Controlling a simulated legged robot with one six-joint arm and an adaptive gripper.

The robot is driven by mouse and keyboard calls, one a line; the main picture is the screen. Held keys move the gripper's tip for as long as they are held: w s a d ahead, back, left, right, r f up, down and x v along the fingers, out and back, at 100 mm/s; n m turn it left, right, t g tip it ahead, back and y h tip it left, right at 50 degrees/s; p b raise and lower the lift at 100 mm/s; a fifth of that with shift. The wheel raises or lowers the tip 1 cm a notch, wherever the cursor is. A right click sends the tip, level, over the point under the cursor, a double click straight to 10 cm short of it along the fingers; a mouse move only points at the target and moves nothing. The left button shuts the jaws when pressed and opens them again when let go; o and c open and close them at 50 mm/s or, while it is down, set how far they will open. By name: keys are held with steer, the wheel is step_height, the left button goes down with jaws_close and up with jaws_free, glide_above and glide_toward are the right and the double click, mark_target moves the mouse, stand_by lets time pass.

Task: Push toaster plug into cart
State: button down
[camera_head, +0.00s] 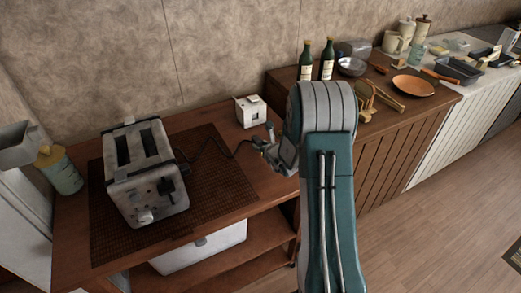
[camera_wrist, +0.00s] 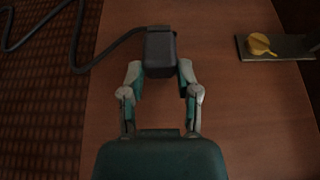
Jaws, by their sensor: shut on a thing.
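The toaster (camera_head: 147,172) is worn pale metal with two dark slots. It stands on a brown woven mat on the wooden cart (camera_head: 75,262). A black cord (camera_head: 212,142) runs from its side toward my gripper (camera_head: 270,147). In the wrist view my gripper (camera_wrist: 160,76) is shut on the dark block-shaped plug (camera_wrist: 160,48), with a finger on each side. The cord (camera_wrist: 108,47) leaves the plug to the left. The plug is above or close to the bare wood; its height is unclear. A small white box (camera_head: 250,111), possibly a socket, stands at the cart's back edge.
In the wrist view a grey plate with a yellow knob (camera_wrist: 262,45) lies at the right. A yellow-lidded jar (camera_head: 61,172) stands left of the toaster.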

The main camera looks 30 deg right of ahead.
step_height(320, 180, up, 6)
steer(key=shift+f, duration=0.1)
stand_by(0.4)
steer(key=shift+f, duration=0.1)
